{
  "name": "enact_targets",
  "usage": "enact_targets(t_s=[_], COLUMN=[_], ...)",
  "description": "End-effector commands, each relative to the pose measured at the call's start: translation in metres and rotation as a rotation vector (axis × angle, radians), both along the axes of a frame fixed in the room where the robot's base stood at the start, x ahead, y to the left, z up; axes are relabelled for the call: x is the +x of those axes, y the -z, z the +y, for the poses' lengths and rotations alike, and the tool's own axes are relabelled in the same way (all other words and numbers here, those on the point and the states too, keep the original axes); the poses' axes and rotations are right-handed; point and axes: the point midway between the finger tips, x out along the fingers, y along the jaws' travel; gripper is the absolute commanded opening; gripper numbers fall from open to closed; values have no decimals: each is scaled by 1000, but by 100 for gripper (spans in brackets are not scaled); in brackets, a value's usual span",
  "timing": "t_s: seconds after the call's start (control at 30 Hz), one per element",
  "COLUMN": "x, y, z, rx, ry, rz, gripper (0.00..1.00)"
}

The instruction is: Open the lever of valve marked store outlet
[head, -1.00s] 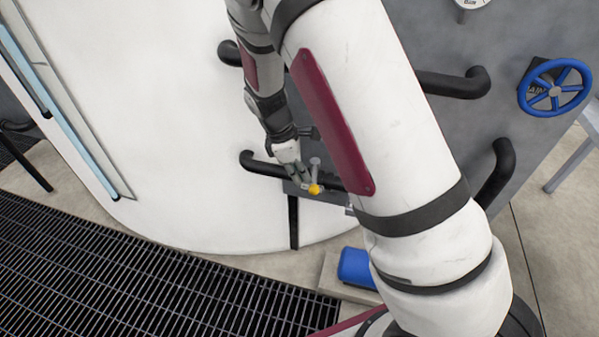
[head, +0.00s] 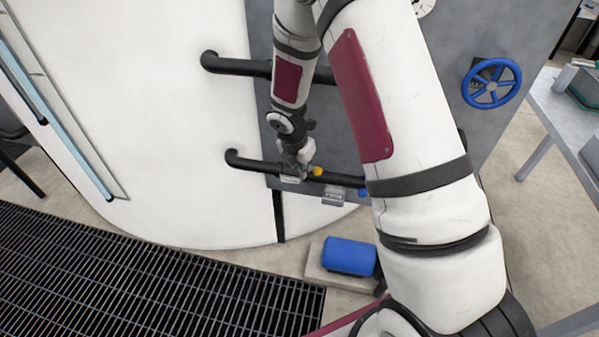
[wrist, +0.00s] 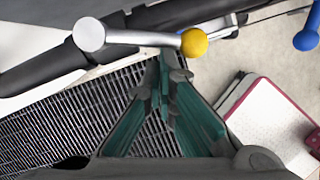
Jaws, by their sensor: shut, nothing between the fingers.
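A valve lever with a silver arm (wrist: 140,37) and a yellow ball knob (wrist: 194,42) crosses the top of the wrist view, above a black pipe (wrist: 45,72). The lever lies at a small angle to the pipe. In the head view the yellow knob (head: 317,171) sits over the lower black pipe (head: 255,164). My gripper (wrist: 166,56) has its teal fingers together and empty, with the tips close beside the lever arm near the knob. I cannot tell whether they touch. In the head view my gripper (head: 300,172) is left of the knob. A small label plate (head: 333,196) below is unreadable.
A blue ball knob (wrist: 306,39) stands to the right in the wrist view. A blue handwheel (head: 491,83) is on the grey panel. A blue rounded object (head: 349,256) rests on a floor block. Black grating (head: 150,280) covers the floor at left; a bench (head: 565,120) stands right.

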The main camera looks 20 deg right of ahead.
Motion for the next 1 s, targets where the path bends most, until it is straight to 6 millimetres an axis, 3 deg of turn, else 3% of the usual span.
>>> enact_targets(t_s=[0.33,1.0], x=[2,6], y=[-1,0], z=[-19,-27], rx=[0,-1], ry=[-247,-240], rz=[1,1], gripper=[0,0])
